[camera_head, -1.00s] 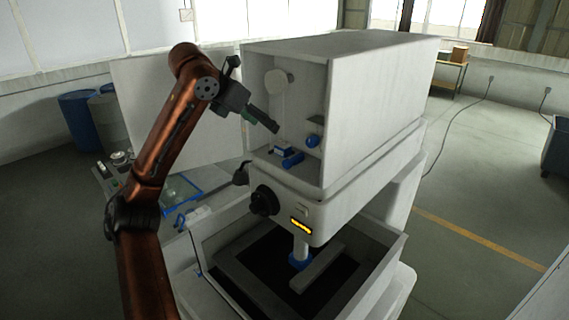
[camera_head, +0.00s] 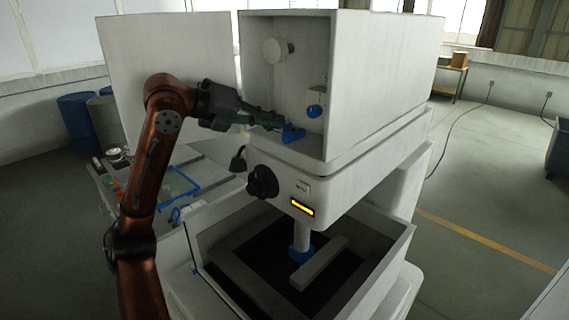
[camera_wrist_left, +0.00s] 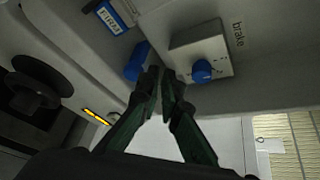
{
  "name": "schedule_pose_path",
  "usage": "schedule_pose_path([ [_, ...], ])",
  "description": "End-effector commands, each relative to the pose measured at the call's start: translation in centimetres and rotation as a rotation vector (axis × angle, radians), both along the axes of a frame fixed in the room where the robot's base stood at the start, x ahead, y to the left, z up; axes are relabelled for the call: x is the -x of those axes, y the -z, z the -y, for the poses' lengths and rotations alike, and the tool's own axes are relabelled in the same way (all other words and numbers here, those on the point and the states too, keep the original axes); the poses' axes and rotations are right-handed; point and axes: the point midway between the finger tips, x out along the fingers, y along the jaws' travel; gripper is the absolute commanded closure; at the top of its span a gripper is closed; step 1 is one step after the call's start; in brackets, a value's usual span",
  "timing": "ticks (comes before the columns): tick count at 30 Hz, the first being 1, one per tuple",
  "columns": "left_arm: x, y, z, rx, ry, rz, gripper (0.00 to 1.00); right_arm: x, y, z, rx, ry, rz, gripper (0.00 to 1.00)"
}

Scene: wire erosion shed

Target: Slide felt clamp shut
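The felt clamp shows as a blue block (camera_head: 293,134) low inside the open white cabinet. In the left wrist view the blue block (camera_wrist_left: 136,62) is beside a blue-and-white label plate (camera_wrist_left: 111,16), whose lettering is rotated and hard to read. My left gripper (camera_head: 279,123) reaches into the cabinet from the left. In the left wrist view its fingertips (camera_wrist_left: 163,80) are together with nothing visible between them, just right of the blue block. I cannot tell whether they touch it. The gripper hides part of the clamp in the head view. My right gripper is not in view.
A box marked "brake" with a blue knob (camera_wrist_left: 202,70) is close right of the fingertips. A white roller (camera_head: 275,50) sits higher in the cabinet. The open cabinet door (camera_head: 165,75) stands behind my left arm. A black knob (camera_head: 262,182) and lit display (camera_head: 302,206) are below.

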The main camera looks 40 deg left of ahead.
Motion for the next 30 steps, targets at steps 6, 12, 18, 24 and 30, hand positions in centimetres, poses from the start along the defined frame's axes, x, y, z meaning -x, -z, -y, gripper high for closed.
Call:
schedule_pose_path([
  [6,2.5,3.6,1.0,0.371,-0.028,0.02,1.0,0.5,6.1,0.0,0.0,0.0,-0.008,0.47],
  [12,5.3,5.2,1.3,0.68,-0.028,0.011,1.0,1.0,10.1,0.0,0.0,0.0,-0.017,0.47],
  [18,7.3,5.9,1.2,0.872,-0.016,-0.003,1.0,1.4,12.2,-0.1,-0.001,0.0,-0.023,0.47],
  [24,8.1,5.8,1.1,0.932,-0.01,-0.009,1.0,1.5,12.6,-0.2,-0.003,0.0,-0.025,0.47],
  [30,8.1,5.6,1.1,0.932,-0.01,-0.009,1.0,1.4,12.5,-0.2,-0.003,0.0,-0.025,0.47],
])
